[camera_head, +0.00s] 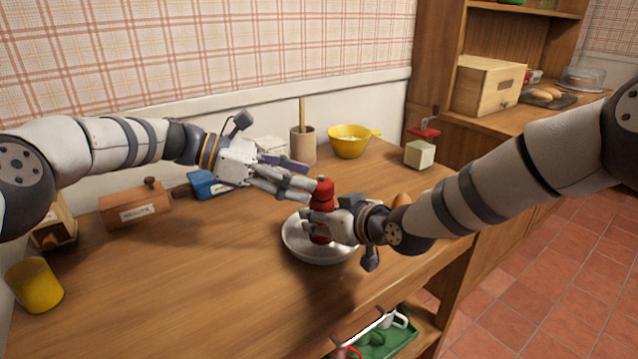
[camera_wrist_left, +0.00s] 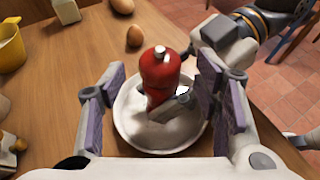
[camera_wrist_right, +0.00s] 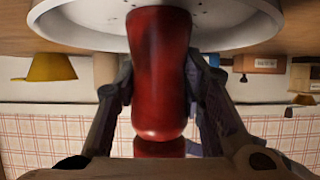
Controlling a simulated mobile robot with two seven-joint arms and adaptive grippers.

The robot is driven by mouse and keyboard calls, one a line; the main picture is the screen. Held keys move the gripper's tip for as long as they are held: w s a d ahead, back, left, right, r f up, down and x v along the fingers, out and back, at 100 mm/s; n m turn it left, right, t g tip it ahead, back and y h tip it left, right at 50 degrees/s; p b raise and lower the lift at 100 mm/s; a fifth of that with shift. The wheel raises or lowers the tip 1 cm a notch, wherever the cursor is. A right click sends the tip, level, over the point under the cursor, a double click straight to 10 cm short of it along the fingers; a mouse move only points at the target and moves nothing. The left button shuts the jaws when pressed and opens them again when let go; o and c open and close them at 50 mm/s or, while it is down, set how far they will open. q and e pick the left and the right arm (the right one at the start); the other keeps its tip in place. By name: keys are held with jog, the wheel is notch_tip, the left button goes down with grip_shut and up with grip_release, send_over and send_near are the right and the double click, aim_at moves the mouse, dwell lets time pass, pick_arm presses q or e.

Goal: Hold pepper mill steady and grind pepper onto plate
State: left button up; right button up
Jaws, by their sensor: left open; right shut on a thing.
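The red pepper mill (camera_head: 321,197) stands upright over the white plate (camera_head: 292,243) on the wooden table. My right gripper (camera_head: 322,228) is shut on the mill's lower body. The right wrist view shows its fingers on both sides of the red body (camera_wrist_right: 160,75), with the plate (camera_wrist_right: 75,30) beyond. My left gripper (camera_head: 312,190) is open near the mill's top. In the left wrist view its padded fingers (camera_wrist_left: 160,95) stand apart on either side of the mill's rounded head (camera_wrist_left: 160,68), without visible contact. The mill's base is partly hidden by the right gripper.
A yellow bowl (camera_head: 348,140), a wooden mortar (camera_head: 303,147) and a cream box (camera_head: 420,154) stand along the back. A yellow cup (camera_head: 34,284) is at the left. Brown eggs (camera_wrist_left: 134,36) lie near the plate.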

pick_arm(q)
jog(key=w+v, duration=0.1)
jog(key=v, duration=0.6)
jog(key=shift+s, duration=0.5)
jog(key=shift+a, duration=0.1)
jog(key=n+t+y, duration=0.5)
jog(key=n+t, duration=0.4)
send_near(321, 180)
jog(key=x, duration=1)
jog(key=shift+f, duration=0.45)
